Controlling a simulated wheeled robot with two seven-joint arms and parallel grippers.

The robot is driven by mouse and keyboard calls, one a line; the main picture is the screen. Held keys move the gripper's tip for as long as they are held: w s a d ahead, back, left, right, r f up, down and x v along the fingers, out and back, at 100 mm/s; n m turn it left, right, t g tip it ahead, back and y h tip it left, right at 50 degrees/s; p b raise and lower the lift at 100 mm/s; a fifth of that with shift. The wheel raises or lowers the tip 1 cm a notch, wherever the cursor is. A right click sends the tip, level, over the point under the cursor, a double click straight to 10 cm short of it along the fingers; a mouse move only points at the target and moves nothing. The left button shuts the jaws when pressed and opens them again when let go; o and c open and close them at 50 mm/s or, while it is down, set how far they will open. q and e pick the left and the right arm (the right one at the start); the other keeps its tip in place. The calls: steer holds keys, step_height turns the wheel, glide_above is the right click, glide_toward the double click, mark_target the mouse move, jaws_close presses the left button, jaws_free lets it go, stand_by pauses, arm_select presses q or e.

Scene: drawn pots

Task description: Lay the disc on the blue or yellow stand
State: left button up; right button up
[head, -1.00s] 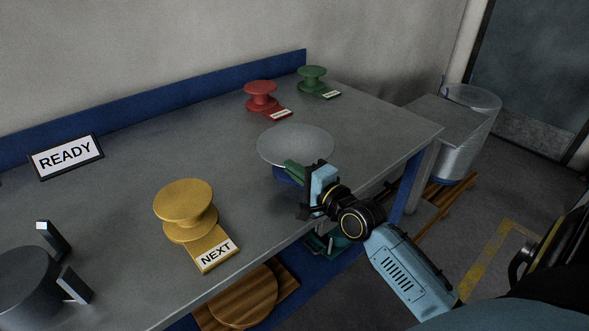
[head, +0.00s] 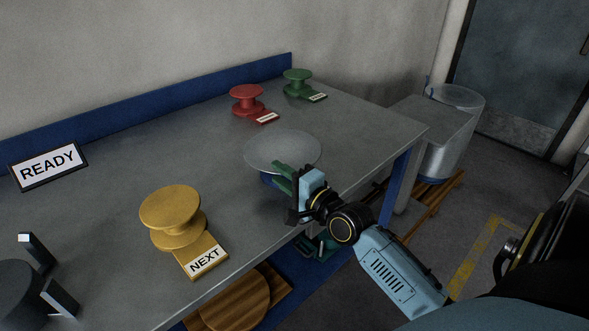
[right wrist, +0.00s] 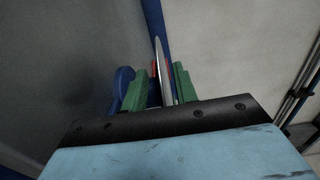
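The pale grey disc (head: 270,149) lies level over the blue stand (head: 268,180), which it mostly hides; their contact is not visible. My right gripper (head: 283,178) is at the disc's near edge, one green finger above and one below. In the right wrist view the disc (right wrist: 163,68) shows edge-on between the spread fingers (right wrist: 160,88), with gaps beside it; part of the blue stand (right wrist: 122,77) shows at left. The yellow stand (head: 170,206) is empty, with a NEXT label. My left gripper (head: 48,274) is open and empty at the lower left.
A red stand (head: 246,97) and a green stand (head: 298,79) stand empty at the back of the grey table (head: 345,125). A READY sign (head: 48,165) is at the left. A wooden round piece (head: 235,303) lies below the table's front edge.

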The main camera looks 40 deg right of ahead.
steer(key=s+d, duration=0.1)
steer(key=s, duration=1.2)
steer(key=shift+s+d, duration=0.15)
steer(key=shift+s, duration=0.05)
